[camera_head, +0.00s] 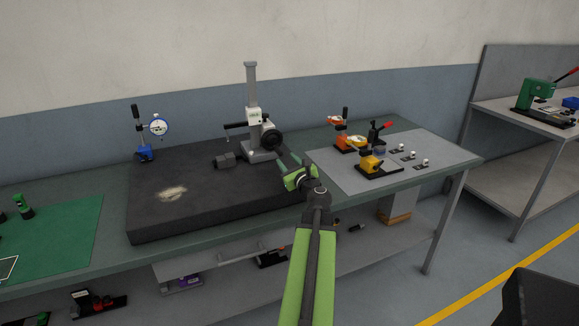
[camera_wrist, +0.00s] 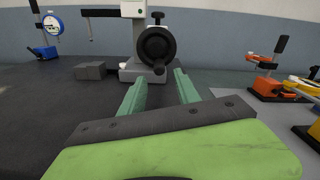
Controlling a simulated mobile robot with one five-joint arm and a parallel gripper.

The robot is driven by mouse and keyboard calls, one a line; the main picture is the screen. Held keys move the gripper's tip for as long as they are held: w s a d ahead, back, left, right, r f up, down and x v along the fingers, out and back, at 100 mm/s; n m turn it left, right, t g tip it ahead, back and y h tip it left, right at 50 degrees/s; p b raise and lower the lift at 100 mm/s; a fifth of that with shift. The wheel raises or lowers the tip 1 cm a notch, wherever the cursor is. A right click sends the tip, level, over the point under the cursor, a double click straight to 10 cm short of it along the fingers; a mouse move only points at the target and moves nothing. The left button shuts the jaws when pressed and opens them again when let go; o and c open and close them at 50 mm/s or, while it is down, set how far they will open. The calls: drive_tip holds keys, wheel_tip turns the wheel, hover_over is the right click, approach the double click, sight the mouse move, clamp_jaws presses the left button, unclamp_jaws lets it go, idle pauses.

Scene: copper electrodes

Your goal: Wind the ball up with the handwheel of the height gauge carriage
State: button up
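The height gauge (camera_head: 251,100) stands on the dark surface plate, with a tall grey column and a white carriage (camera_head: 254,117). Its black handwheel (camera_head: 271,139) faces my gripper; the handwheel (camera_wrist: 157,45) also shows large in the wrist view, with a small crank knob at its lower edge. A thin arm with a probe reaches left from the carriage; I cannot make out a ball at its tip. My gripper (camera_head: 291,161) is open and empty, in front of the handwheel and apart from it. In the wrist view its two green fingers (camera_wrist: 158,83) point toward the gauge base, below the wheel.
A grey block (camera_head: 225,160) lies left of the gauge base. A blue dial indicator stand (camera_head: 145,150) is at the plate's back left. Orange and yellow fixtures (camera_head: 372,163) and small parts sit on a grey mat at right.

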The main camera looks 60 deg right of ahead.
sight(281, 154)
drive_tip(key=shift+x, duration=2.6)
drive_tip(key=shift+w+d, duration=0.15)
drive_tip(key=shift+w, duration=0.1)
clamp_jaws()
